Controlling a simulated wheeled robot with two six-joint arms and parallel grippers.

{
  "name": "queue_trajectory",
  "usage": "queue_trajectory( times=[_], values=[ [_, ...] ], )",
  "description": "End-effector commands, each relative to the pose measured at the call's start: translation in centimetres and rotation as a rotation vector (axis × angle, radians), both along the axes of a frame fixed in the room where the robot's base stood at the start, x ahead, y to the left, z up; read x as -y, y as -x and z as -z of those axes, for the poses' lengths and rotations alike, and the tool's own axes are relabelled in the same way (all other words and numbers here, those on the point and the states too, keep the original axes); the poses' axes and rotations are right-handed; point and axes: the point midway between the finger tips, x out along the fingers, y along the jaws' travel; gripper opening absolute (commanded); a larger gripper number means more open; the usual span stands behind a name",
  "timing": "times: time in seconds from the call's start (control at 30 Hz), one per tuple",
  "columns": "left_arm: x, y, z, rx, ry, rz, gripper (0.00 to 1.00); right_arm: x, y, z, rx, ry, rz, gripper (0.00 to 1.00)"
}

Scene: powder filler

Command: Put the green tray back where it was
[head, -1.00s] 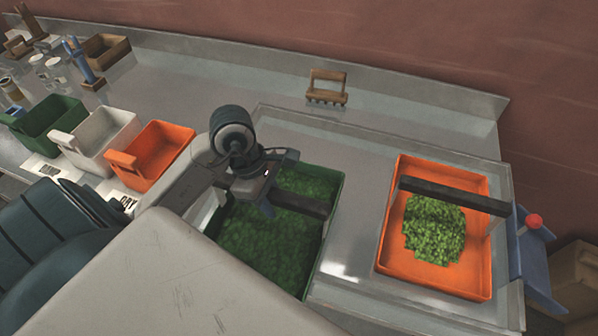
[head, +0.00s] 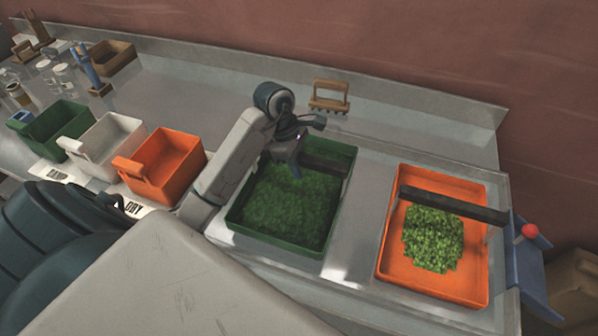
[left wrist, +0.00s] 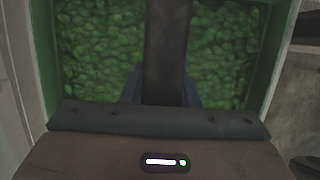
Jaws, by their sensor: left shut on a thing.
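The green tray (head: 272,240), filled with green granules, sits at the centre of the head view on the metal surface, left of the orange tray. A dark handle bar (head: 325,166) spans it near its far end. My left gripper (head: 296,168) is over the tray and shut on this bar. In the left wrist view the bar (left wrist: 166,50) runs between the fingers, with the granules and the green tray's wall (left wrist: 272,60) behind it. The fingertips are partly hidden by the bar and the gripper body. My right gripper is not in view.
An orange tray (head: 388,272) with a small green heap stands to the right, beside a blue part with a red knob (head: 530,231). Orange (head: 165,165), white (head: 104,142) and green (head: 60,130) bins stand left. A wooden rack (head: 330,97) is behind.

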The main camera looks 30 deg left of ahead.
Motion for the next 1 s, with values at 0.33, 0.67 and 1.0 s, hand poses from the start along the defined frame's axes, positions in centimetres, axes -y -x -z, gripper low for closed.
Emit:
queue_trajectory(
  times=[0.33,0.67,1.0],
  values=[
    [0.0,0.0,2.7,0.001,0.0,0.001,0.0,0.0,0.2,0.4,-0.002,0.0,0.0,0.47],
    [0.0,0.1,3.0,0.0,0.0,0.0,0.37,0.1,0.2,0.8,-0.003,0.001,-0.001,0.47],
    [0.0,0.1,3.0,0.0,0.0,0.0,0.49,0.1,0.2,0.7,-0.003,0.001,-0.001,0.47]
  ],
)
